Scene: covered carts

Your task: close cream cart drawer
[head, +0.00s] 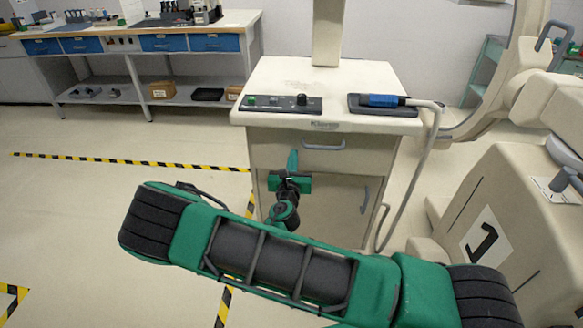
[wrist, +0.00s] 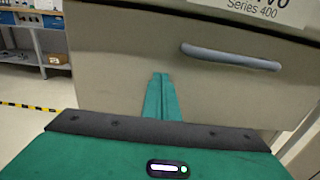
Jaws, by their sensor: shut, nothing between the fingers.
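The cream cart (head: 290,82) stands in the middle of the head view. Its drawer (head: 370,155) is a wide cream front below the top, with a grey bar handle (head: 323,145). The drawer front looks about flush with the cart, with a thin dark line above it; any small gap is hard to tell. My gripper (head: 293,158) is shut and empty, in front of the drawer, left of and below the handle. In the wrist view its green fingers (wrist: 162,90) point at the drawer front (wrist: 120,60), at or very near it; contact is unclear. The handle (wrist: 230,57) is to their right.
A control panel (head: 280,104) and a blue-handled probe (head: 383,100) with a hanging cable lie on the cart top. A cream machine (head: 500,215) stands close on the right. A workbench (head: 130,40) is at the back left. The taped floor at left is clear.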

